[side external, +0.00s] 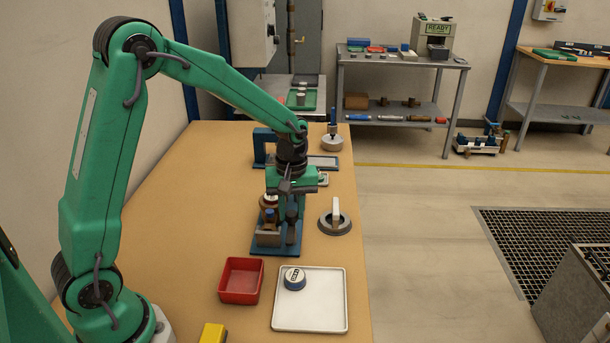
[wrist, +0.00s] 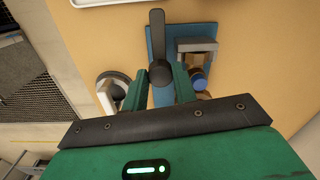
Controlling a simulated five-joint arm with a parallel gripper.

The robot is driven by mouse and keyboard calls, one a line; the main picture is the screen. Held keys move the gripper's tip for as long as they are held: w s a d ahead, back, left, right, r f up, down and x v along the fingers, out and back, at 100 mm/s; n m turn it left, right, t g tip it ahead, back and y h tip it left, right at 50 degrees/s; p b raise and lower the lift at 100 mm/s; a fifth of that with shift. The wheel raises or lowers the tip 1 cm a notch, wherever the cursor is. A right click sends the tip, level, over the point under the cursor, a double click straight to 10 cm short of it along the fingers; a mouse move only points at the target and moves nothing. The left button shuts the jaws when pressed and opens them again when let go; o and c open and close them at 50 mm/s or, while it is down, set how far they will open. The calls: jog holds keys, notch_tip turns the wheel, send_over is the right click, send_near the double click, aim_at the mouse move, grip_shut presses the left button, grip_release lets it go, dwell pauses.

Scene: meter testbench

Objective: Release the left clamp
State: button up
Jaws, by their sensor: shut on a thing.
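The clamp is on a blue fixture plate (side external: 268,250), which also shows in the wrist view (wrist: 155,38). Its black lever (wrist: 157,30) has a round hub and points up in the wrist view; the lever (side external: 291,214) is dark and partly hidden in the side view. My gripper (wrist: 160,76) has its green fingers on either side of the lever's hub and is shut on it. In the side view my gripper (side external: 291,192) reaches down over the fixture.
A red bin (side external: 241,281) and a white tray (side external: 333,300) with a round meter (side external: 294,279) stand in front. A grey ring with a white handle (side external: 335,222) is close on the right. A blue frame (side external: 262,146) stands behind. The table's left part is clear.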

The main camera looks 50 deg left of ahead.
aim_at(293, 213)
jog(key=o, duration=1)
jog(key=shift+c, duration=0.2)
jog(key=shift+r, duration=0.15)
notch_tip(293, 213, up, 7)
jog(key=shift+w, duration=0.15)
jog(key=shift+r, duration=0.25)
jog(key=shift+s+r, duration=0.3)
jog(key=shift+r, duration=0.05)
jog(key=s+d+r+m+t, duration=0.1)
jog(key=s+r+m+t, duration=0.2)
jog(key=s, duration=0.6)
jog(key=s+d+r+m+t, duration=0.1)
jog(key=s+r+m+t, duration=0.2)
jog(key=s+m, duration=0.5)
jog(key=shift+s+r, duration=0.75)
jog(key=shift+s, duration=0.45)
